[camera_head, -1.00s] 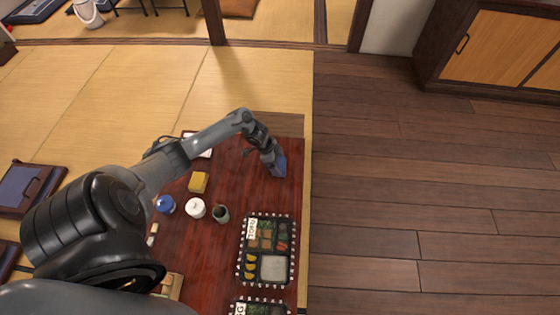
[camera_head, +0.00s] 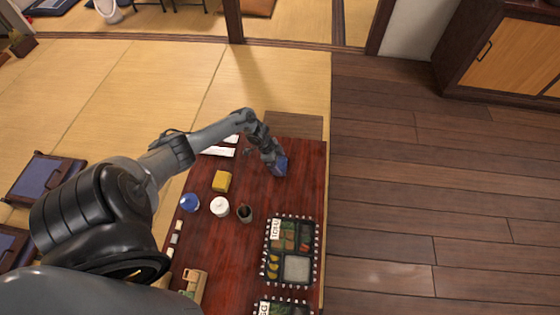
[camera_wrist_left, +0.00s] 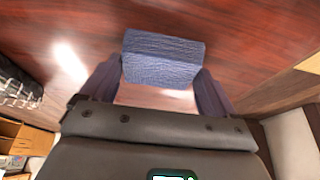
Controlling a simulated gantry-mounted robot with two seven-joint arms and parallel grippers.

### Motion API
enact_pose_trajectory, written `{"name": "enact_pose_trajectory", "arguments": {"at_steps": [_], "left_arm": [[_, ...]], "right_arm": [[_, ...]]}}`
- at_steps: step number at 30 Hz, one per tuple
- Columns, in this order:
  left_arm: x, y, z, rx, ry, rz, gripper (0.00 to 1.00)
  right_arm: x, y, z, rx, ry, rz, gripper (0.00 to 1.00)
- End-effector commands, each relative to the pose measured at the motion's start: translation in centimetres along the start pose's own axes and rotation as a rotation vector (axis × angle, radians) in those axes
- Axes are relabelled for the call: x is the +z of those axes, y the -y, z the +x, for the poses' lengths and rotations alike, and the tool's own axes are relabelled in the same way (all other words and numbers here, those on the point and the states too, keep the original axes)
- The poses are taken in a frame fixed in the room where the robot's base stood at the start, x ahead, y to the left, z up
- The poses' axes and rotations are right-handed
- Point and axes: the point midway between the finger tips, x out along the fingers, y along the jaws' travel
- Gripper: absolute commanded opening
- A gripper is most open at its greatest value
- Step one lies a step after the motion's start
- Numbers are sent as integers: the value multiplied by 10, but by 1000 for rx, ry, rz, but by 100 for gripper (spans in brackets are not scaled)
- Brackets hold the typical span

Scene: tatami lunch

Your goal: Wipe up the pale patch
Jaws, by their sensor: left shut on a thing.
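My left gripper (camera_head: 277,164) is shut on a blue, ridged cloth or sponge (camera_head: 281,166), low at the table's far right part. In the left wrist view the blue wiper (camera_wrist_left: 162,58) sits between the fingertips (camera_wrist_left: 158,80), over the red-brown table (camera_head: 240,250). Whether it touches the wood is hard to tell. A pale area (camera_wrist_left: 150,95) shows on the wood between the fingers, just below the wiper; I cannot tell whether it is the patch or a reflection. No clear patch shows in the head view. My right gripper is not in view.
Bento trays (camera_head: 264,247) stand at the table's near right. A dark cup (camera_head: 244,213), a white pot (camera_head: 220,206), a blue pot (camera_head: 189,203) and a yellow block (camera_head: 221,181) stand left of them. The red wood between the wiper and the nearest bento is clear.

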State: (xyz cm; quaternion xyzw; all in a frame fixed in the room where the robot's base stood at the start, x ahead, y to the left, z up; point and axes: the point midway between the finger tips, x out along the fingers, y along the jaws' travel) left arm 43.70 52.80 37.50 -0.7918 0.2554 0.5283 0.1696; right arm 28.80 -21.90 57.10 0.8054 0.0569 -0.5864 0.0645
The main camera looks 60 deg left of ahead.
Motion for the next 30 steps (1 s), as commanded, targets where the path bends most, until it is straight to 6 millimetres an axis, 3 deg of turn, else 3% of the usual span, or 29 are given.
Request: {"name": "enact_pose_trajectory", "arguments": {"at_steps": [3,21,30], "left_arm": [[-8,0,-24,-3,4,5,61],[-27,0,-70,-2,1,-1,61],[-30,0,-76,-2,1,-1,61]], "right_arm": [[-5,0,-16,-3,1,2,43],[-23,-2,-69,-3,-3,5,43],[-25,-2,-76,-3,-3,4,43]]}}
